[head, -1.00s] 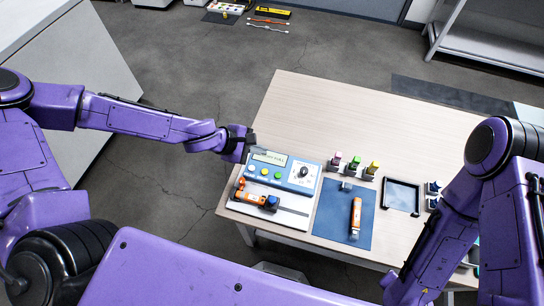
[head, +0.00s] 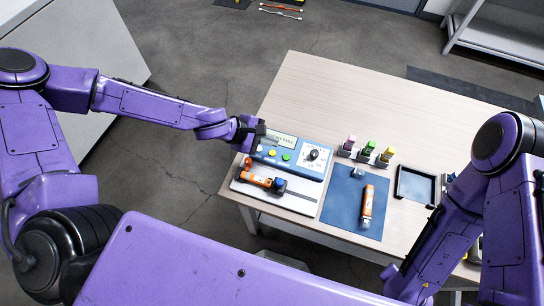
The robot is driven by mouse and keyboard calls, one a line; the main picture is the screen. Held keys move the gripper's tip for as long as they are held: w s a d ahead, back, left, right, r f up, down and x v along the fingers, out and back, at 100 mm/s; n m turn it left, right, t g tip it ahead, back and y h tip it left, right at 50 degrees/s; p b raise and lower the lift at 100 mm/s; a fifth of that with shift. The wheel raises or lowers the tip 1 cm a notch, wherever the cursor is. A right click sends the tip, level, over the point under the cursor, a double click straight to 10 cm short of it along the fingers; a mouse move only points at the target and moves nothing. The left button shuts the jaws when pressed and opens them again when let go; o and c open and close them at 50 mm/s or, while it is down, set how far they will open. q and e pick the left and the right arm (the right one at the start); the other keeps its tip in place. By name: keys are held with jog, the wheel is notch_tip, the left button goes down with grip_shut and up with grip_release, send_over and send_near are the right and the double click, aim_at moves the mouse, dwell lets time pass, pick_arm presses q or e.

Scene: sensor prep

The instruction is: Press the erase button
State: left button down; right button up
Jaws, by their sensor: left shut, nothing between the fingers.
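The blue control box (head: 313,172) stands at the table's near left corner, with a display (head: 283,141), a dial (head: 312,155) and a row of buttons. I see a yellow button (head: 272,153) and a green button (head: 286,157); another button (head: 259,149) lies at the left end. The labels are too small to read, so I cannot tell which is erase. Contact cannot be told. My right gripper is out of view.
An orange and black tool (head: 262,181) lies on a pale tray (head: 297,204) before the box. A blue mat (head: 342,205) holds an orange-and-white device (head: 367,207). Several small coloured-top items (head: 368,150) and a black tray (head: 416,186) are to the right. The table's far part is clear.

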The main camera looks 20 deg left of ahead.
aim_at(269, 154)
pick_arm(q)
jog(key=shift+f+b, duration=0.85)
jog(key=shift+f, duration=0.65)
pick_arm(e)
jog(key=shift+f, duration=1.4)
pick_arm(q)
jog(key=shift+f, duration=0.15)
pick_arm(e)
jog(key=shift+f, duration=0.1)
pick_arm(q)
jog(key=shift+f+b, duration=0.3)
jog(key=shift+b, duration=0.05)
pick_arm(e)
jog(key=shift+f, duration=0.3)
pick_arm(q)
jog(key=shift+f+b, duration=0.4)
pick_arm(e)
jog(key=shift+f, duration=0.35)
pick_arm(q)
jog(key=shift+r+p, duration=0.85)
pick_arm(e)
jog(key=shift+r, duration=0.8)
pick_arm(q)
notch_tip(269, 154, up, 5)
jog(key=p, duration=0.5)
jog(key=shift+r, duration=0.1)
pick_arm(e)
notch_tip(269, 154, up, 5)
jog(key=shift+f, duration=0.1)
